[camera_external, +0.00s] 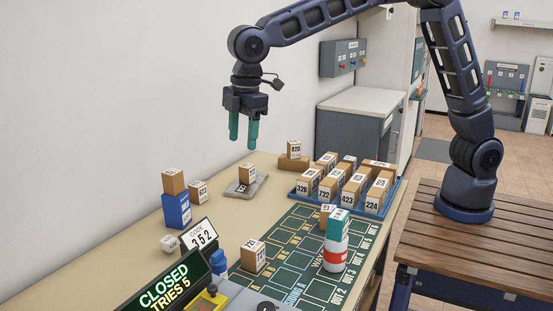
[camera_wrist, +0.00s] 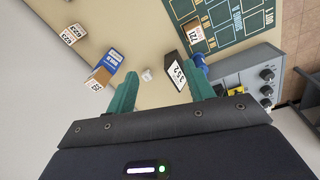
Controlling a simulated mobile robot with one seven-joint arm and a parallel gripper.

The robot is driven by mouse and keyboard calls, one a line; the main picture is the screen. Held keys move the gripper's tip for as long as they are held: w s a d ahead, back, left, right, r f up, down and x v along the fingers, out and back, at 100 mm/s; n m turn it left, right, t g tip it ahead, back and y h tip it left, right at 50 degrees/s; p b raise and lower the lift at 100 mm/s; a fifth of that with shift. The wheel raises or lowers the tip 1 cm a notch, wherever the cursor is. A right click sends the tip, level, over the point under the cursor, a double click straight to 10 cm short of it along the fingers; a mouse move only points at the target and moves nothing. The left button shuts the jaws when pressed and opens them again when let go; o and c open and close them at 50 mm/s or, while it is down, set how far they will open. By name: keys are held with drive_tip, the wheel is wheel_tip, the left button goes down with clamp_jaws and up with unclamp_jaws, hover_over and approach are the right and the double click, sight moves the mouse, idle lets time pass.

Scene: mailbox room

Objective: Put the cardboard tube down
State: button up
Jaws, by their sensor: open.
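My gripper (camera_external: 244,143) hangs open and empty, fingers down, high above the far part of the tan table, left of the arm's base. In the wrist view its two teal fingers (camera_wrist: 165,82) stand wide apart with nothing between them. I cannot surely tell which thing is the cardboard tube.
A blue tray (camera_external: 325,208) of numbered boxes stands behind the mat. A box lies on a grey pad (camera_external: 257,186). A blue box (camera_external: 176,211) bears a carton at left. A code sign (camera_external: 200,236) reads 352; a display (camera_external: 170,287) reads CLOSED, TRIES 5. Bare table lies around the pad.

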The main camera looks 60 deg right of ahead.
drive_tip(key=s+d+r+m+t, duration=0.1)
drive_tip(key=s+d+r+m, duration=0.2)
drive_tip(key=d, duration=0.8)
drive_tip(key=s+d+r+m, duration=0.2)
drive_tip(key=d+r, duration=0.2)
drive_tip(key=d, duration=0.6)
drive_tip(key=s+d+r+m+t, duration=0.1)
drive_tip(key=s+d+r+m, duration=0.2)
drive_tip(key=d, duration=0.8)
drive_tip(key=s+d+f+m, duration=0.2)
drive_tip(key=s+d+m, duration=0.1)
drive_tip(key=s+d, duration=0.6)
drive_tip(key=s+d+f+m+t, duration=0.1)
drive_tip(key=s+d+f+m, duration=0.1)
drive_tip(key=s+d, duration=0.8)
drive_tip(key=s+m, duration=0.1)
drive_tip(key=s, duration=0.1)
drive_tip(key=shift+s+d+f+m+t, duration=0.25)
drive_tip(key=shift+s+f+m+t, duration=0.05)
drive_tip(key=shift+s, duration=0.1)
